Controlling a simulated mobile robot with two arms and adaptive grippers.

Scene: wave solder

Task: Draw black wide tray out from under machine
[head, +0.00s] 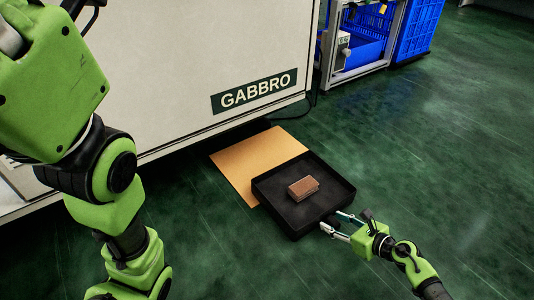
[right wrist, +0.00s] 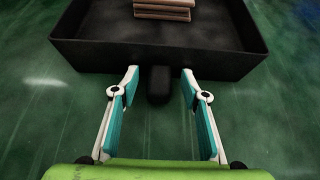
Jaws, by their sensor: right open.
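The black wide tray (head: 272,186) lies on the floor in front of the machine (head: 180,60), clear of its lower edge, with its far part over a tan sheet. A small stack of brown boards (head: 303,188) lies in it. In the right wrist view the tray's front wall (right wrist: 158,58) shows at the top, with a short black handle (right wrist: 159,84) sticking out. My right gripper (head: 334,225) is open at the tray's near right side. In the wrist view its fingertips (right wrist: 159,80) stand on either side of the handle, with gaps. My left gripper is outside the picture; only its arm shows.
The tan sheet (head: 240,163) lies flat on the floor between machine and tray. A grey frame (head: 335,72) with blue crates (head: 420,25) stands at the back right. The green floor at right is clear.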

